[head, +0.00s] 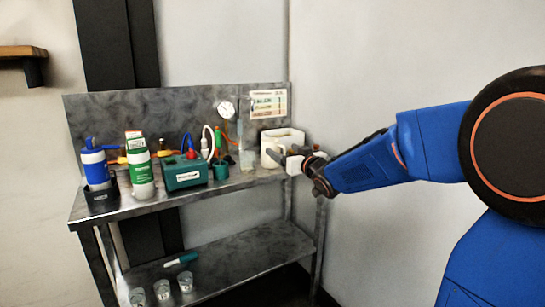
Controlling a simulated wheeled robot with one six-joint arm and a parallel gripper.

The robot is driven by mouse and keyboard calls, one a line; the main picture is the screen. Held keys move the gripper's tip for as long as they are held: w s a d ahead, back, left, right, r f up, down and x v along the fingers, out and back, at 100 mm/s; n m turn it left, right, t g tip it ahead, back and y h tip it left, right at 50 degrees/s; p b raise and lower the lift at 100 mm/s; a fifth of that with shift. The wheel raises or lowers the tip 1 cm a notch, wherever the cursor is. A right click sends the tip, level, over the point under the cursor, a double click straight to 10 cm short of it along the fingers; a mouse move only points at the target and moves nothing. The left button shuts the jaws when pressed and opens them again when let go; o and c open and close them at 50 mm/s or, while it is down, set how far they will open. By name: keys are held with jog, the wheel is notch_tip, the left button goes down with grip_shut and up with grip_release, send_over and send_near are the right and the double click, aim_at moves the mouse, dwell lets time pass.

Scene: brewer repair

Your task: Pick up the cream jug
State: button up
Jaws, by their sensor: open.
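The cream jug (285,136) stands at the right end of the upper metal shelf, close to the back panel. It is squarish and off-white.
A clear container (247,157) stands just left of the jug. Further left are a green box (185,173), a green-and-white bottle (140,167) and a blue-and-white bottle (95,167). Several glasses (162,289) stand on the lower shelf (235,260). The wall is close on the right.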

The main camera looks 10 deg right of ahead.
aim_at(275, 144)
jog(key=x, duration=0.9)
jog(key=shift+w+a+r, duration=0.1)
jog(key=shift+w+a, duration=0.1)
jog(key=shift+w, duration=0.1)
jog(key=c, duration=1.4)
jog(key=shift+o, duration=0.2)
jog(key=shift+r, duration=0.2)
